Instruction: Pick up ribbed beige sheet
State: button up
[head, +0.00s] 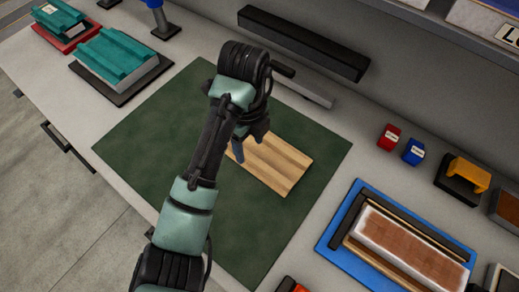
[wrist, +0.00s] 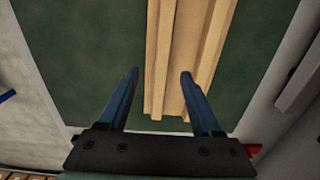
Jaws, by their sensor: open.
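The ribbed beige sheet (head: 277,166) lies flat on the dark green mat (head: 170,130), with raised ribs along its length. My arm hides its left end in the head view. My gripper (head: 247,147) is over that end. In the wrist view the sheet (wrist: 178,50) runs from the top edge down to between the fingers. My gripper (wrist: 159,75) is open and empty there. Its left finger is over bare mat, and its right finger overlaps the sheet's right part in the picture. I cannot tell how high the fingertips are above the sheet.
A blue tray (head: 328,246) with a brown panel is at lower right. Small red (head: 389,137) and blue (head: 413,152) blocks stand right of the mat. A long black bar (head: 300,42) runs along the back. Teal ribbed pieces (head: 115,58) are at upper left. The mat around the sheet is clear.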

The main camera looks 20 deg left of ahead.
aim_at(250, 157)
notch_tip(250, 157, down, 5)
jog(key=shift+w+r, duration=0.15)
jog(key=shift+r, duration=0.05)
grip_shut()
dwell(0.3)
